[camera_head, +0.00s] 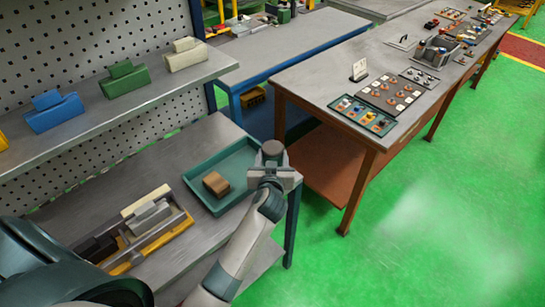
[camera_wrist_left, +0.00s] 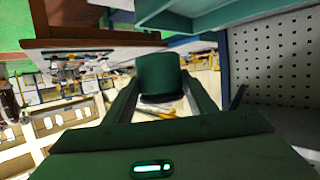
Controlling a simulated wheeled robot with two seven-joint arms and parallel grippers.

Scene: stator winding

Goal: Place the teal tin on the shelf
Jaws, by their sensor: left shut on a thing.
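The teal tin (camera_wrist_left: 158,74) is a dark green-teal cylinder between the fingers in the left wrist view. My left gripper (camera_head: 273,168) is shut on it and holds it in the air near the right end of the workbench, beside the teal tray. In the head view only a round grey top shows at the jaws. The grey shelf (camera_head: 92,118) runs along the pegboard at the upper left, apart from the gripper. My right gripper is not in view.
On the shelf stand a blue block (camera_head: 54,111), a green block (camera_head: 125,79) and a cream block (camera_head: 186,54), with gaps between. The teal tray (camera_head: 237,156) holds a brown block (camera_head: 215,184). A brown-legged table (camera_head: 318,88) stands to the right.

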